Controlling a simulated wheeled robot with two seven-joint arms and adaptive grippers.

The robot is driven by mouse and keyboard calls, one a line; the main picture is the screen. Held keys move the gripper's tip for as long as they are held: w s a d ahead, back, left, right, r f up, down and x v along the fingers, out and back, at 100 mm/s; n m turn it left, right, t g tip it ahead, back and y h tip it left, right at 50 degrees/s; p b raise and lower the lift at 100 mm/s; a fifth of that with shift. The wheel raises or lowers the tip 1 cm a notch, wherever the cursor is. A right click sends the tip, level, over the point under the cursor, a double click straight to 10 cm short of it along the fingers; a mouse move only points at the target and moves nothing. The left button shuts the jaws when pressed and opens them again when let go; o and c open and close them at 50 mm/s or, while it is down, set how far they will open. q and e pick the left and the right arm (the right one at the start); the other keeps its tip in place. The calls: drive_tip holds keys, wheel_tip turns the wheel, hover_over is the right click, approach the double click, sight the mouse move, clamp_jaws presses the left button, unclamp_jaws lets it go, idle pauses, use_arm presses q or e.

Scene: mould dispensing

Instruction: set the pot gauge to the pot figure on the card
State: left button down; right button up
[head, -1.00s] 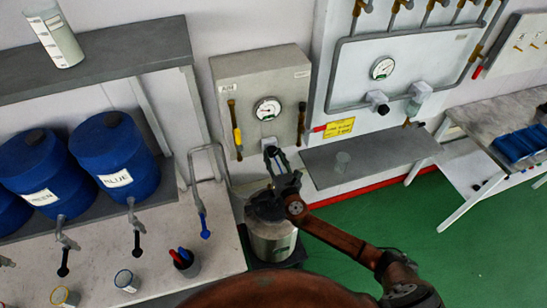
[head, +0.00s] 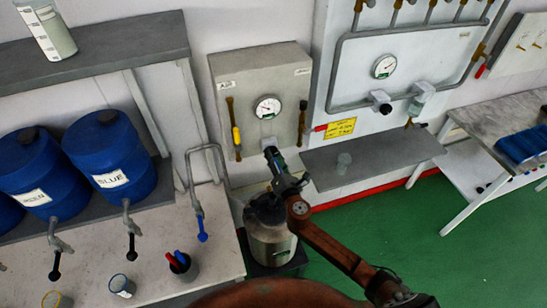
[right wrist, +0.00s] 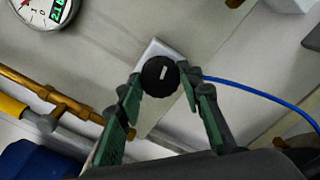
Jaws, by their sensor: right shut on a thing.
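The pot gauge (head: 267,107) is a round white dial on the front of a beige box (head: 285,85); its needle is too small to read in the head view. My left gripper is not in view.
A metal pot (head: 270,232) stands below the box, by my right arm. Brass valves (head: 236,130) flank the gauge. A blue hose (right wrist: 265,97) runs right from near the knob. Blue drums (head: 108,155) and taps are at left, a grey shelf (head: 375,160) at right.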

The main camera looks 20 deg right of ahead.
idle(0.3)
drive_tip(key=o, duration=1.1)
drive_tip(key=s, duration=1.2)
drive_tip(key=shift+d, duration=0.25)
